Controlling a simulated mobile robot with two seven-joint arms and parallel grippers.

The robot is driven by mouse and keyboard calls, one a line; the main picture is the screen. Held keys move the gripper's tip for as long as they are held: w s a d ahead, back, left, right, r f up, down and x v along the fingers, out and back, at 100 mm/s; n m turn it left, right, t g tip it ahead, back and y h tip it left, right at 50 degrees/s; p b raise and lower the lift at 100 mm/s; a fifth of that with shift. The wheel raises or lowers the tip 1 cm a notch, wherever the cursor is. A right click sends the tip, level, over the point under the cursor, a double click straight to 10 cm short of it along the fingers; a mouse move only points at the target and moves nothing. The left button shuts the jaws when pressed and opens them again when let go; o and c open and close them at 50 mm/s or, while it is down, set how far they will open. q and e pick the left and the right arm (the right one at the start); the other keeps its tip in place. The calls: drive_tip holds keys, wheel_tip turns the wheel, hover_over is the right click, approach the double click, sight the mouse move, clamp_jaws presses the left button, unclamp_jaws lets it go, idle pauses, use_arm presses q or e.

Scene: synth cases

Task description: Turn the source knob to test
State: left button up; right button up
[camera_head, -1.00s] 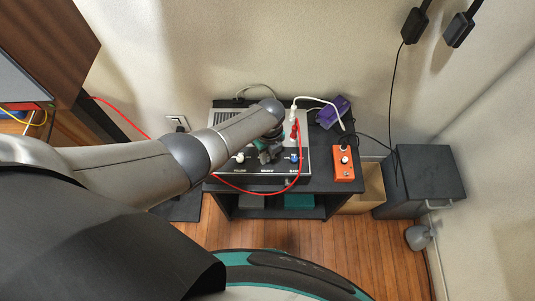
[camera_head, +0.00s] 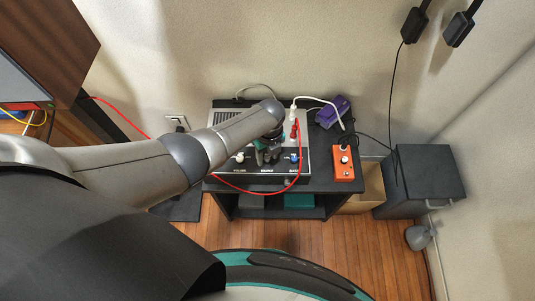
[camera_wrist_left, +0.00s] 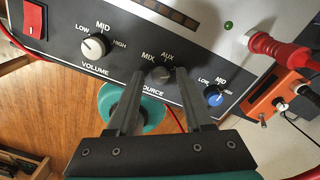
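The source knob (camera_wrist_left: 160,75) is a small grey knob on the black front panel of a silver-edged device (camera_head: 222,178). In the left wrist view MIX reads on its upper left and AUX above it. The right finger covers the panel to its right, and the start of the word SOURCE is hidden. I cannot tell where its pointer aims. My left gripper (camera_wrist_left: 159,72) is open, with one fingertip on each side of the knob; I cannot tell whether they touch it. In the head view the left gripper (camera_head: 267,157) hides the knob. My right gripper is not in view.
The volume knob (camera_wrist_left: 93,46) is left of the source knob; a blue-capped knob (camera_wrist_left: 213,97) is close on the right. A red plug (camera_wrist_left: 285,55) with a red cable sticks out nearby. An orange box (camera_head: 343,163) stands at the right on the dark table.

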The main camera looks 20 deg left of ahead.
sight(269, 157)
use_arm(q)
drive_tip(key=shift+o, duration=0.2)
drive_tip(key=shift+w+r, duration=0.1)
drive_tip(key=shift+r, duration=0.05)
drive_tip(key=shift+r+p, duration=0.3)
wheel_tip(269, 157, up, 14)
drive_tip(key=p, duration=0.6)
drive_tip(key=shift+d+r, duration=0.15)
drive_tip(key=shift+w, duration=0.15)
